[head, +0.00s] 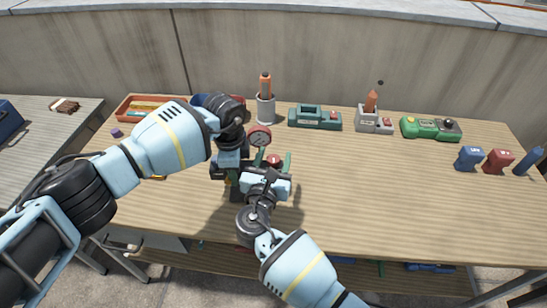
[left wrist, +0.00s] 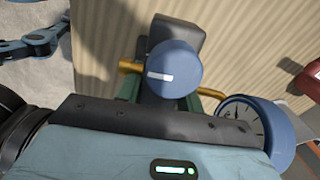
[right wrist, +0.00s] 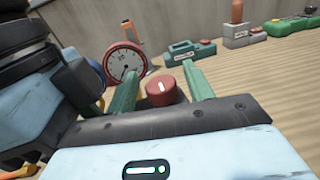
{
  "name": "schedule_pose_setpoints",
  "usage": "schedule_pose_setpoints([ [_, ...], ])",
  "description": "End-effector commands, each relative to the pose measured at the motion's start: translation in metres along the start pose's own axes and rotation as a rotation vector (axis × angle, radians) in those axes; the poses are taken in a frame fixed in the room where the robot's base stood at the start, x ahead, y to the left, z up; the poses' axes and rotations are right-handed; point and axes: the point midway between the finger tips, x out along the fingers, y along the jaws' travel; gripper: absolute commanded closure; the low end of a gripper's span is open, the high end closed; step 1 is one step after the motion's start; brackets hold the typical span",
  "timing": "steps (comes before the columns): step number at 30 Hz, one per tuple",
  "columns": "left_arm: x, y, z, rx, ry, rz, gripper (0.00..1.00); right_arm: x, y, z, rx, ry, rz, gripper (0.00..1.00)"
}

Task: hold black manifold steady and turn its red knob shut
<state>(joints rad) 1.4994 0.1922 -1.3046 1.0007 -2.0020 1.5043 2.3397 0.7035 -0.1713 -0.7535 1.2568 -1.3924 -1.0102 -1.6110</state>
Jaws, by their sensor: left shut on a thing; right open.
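The black manifold (left wrist: 182,34) shows in the left wrist view, with a blue knob (left wrist: 174,68) with a white mark on its near side and brass stubs at its sides. My left gripper (head: 232,180) is shut on the manifold body; the blue knob hides part of the grip. The red knob (right wrist: 160,91) has a white mark pointing roughly away from my right wrist. It also shows in the head view (head: 273,160). My right gripper (right wrist: 162,84) is open, its green fingers on either side of the red knob with gaps visible. A red-rimmed gauge (right wrist: 125,63) stands left of it.
A cup with an orange-handled tool (head: 265,108), a teal device (head: 315,118), a grey holder (head: 373,120) and a green device (head: 431,128) line the back of the bench. Small blue and red items (head: 497,160) stand at the right. The bench's right middle is clear.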

Motion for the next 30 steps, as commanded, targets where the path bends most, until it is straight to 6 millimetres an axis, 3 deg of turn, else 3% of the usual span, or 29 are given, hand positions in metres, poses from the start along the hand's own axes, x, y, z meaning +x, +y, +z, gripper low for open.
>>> schedule_pose_setpoints([
  [8,-0.001,0.000,-0.001,0.002,0.002,-0.001,1.00,0.000,0.001,0.015,0.004,-0.003,0.000,0.48],
  [21,-0.001,0.000,-0.001,0.002,0.002,-0.001,1.00,0.000,0.004,0.087,0.003,-0.001,0.000,0.48],
  [30,-0.001,0.000,-0.001,0.002,0.002,-0.001,1.00,0.000,0.005,0.101,0.000,0.000,0.000,0.48],
])
